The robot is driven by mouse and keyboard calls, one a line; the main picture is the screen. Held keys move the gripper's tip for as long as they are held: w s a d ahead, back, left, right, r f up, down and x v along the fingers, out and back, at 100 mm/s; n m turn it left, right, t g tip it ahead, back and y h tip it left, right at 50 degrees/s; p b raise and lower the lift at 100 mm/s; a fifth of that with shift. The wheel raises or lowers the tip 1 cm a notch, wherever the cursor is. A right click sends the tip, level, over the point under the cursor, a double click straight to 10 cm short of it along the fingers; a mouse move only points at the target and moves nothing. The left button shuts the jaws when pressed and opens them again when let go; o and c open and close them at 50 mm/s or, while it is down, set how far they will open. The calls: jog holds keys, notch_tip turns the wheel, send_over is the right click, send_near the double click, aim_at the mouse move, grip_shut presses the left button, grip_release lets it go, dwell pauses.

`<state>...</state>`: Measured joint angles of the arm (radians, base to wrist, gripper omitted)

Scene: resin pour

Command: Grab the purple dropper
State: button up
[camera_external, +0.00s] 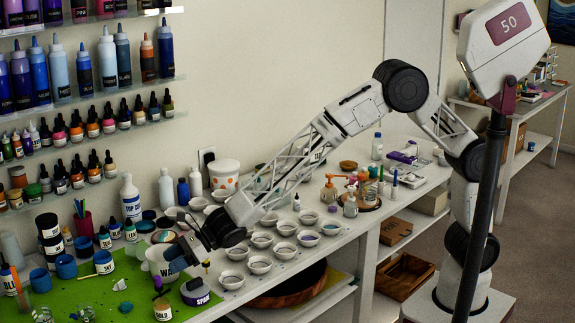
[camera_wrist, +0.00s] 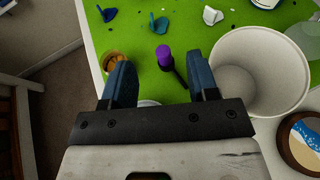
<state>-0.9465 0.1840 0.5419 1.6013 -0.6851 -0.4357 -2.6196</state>
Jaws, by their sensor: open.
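A dropper with a purple top (camera_wrist: 163,53) shows in the wrist view, its dark lower part slanting down to the right. It lies in line with the gap between my fingers, a little beyond the fingertips. In the external view my gripper (camera_external: 180,258) is low over the green mat, close to the white cup.
A large white cup (camera_wrist: 262,72) stands close to my right finger. A small container with golden contents (camera_wrist: 113,62) is by the left finger. The green mat (camera_wrist: 130,35) holds scattered blue and white pieces. A dark jar labelled SPARK (camera_external: 196,291) stands near the table's front edge.

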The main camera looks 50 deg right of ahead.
aim_at(159, 288)
notch_tip(159, 288, down, 3)
jog(key=shift+f, duration=0.15)
jog(key=shift+a, duration=0.1)
jog(key=shift+x, duration=1.2)
jog(key=shift+w+a+f, duration=0.1)
jog(key=shift+a, duration=0.05)
jog(key=shift+x, duration=2.45)
jog(key=c, duration=0.9)
